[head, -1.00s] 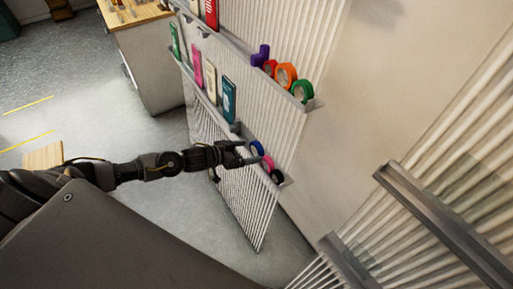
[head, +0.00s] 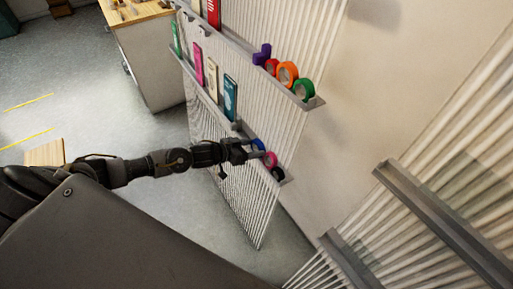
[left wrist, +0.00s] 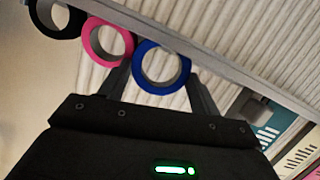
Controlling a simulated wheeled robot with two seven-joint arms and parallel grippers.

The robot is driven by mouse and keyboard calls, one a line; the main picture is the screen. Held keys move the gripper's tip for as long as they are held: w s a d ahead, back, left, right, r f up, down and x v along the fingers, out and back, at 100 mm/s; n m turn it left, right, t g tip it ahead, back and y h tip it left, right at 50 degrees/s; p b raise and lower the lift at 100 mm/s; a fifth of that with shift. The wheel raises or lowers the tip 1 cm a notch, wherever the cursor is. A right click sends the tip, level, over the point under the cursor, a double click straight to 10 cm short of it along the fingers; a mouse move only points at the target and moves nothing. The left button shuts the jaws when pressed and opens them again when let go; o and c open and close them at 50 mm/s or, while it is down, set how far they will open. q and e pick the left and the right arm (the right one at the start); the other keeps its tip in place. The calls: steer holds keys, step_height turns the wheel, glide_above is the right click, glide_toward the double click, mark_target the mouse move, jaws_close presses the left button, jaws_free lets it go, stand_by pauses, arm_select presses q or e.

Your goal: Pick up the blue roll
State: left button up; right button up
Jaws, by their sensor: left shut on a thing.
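The blue roll (head: 258,145) stands on the lowest shelf of the slatted wall panel in the head view, partly hidden by my gripper. In the left wrist view the blue roll (left wrist: 161,68) sits between the two fingers of my left gripper (left wrist: 160,85), one finger on each side. My left gripper (head: 254,149) is shut on the blue roll at the shelf. The roll still appears to be at the shelf's level. My right gripper is not in view.
A pink roll (head: 270,160) and a black roll (head: 278,174) stand close beside the blue one; the pink roll (left wrist: 107,40) is near a finger. The upper shelf holds an orange roll (head: 287,75) and a green roll (head: 304,90). A teal packet (head: 230,98) stands on the middle shelf.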

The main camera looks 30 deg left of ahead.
arm_select(q)
steer(key=shift+f, duration=0.15)
steer(key=shift+c, duration=0.3)
steer(key=shift+w+r+b, duration=0.2)
steer(key=shift+r+b, duration=0.2)
steer(key=shift+r, duration=0.1)
steer(key=a+r+b, duration=0.5)
steer(key=a+r, duration=0.6)
steer(key=a, duration=0.2)
steer(key=shift+s+a+r, duration=0.25)
steer(key=shift+a+r, duration=0.1)
steer(key=shift+r, duration=0.05)
